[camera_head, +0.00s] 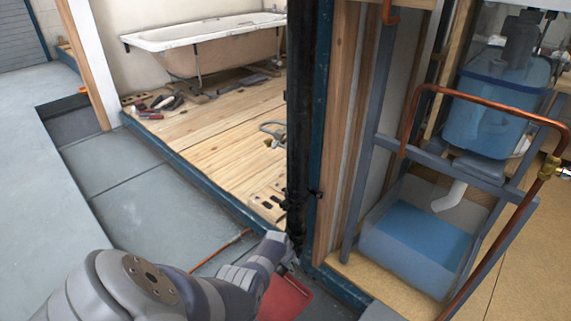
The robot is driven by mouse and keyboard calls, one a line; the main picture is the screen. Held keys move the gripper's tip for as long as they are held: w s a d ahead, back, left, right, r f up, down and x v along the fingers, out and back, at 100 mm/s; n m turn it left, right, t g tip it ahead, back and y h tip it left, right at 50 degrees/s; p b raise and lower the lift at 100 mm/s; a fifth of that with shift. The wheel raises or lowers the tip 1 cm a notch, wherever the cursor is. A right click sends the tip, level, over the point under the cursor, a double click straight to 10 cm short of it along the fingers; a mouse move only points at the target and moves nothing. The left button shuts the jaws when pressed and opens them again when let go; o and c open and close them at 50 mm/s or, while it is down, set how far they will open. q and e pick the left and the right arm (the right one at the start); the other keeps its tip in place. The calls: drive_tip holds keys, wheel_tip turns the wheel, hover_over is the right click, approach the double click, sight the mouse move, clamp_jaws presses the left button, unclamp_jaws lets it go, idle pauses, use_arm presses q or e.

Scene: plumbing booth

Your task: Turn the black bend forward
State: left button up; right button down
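A black vertical pipe (300,110) runs down from the top edge in the middle of the head view, along a blue-edged timber post. Its lower end has thicker black fittings, and the black bend (295,232) appears to be the lowest of these. My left arm comes in from the bottom left. My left gripper (287,257) is at the bottom of the black pipe, close against or touching the bend. The gripper's own wrist and fingers hide the lower part of the bend, so I cannot tell whether the fingers are closed on it. My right gripper is not in view.
A blue metal frame with a copper pipe (480,97) and a clear tub of blue water (415,245) stand on the right. A bathtub (215,45) stands behind. Grey floor at left is open.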

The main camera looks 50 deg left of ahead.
use_arm(q)
drive_tip(key=o, duration=0.4)
drive_tip(key=shift+s+a, duration=0.1)
drive_tip(key=shift+o, duration=0.3)
drive_tip(key=shift+r, duration=0.1)
drive_tip(key=shift+v, duration=5.85)
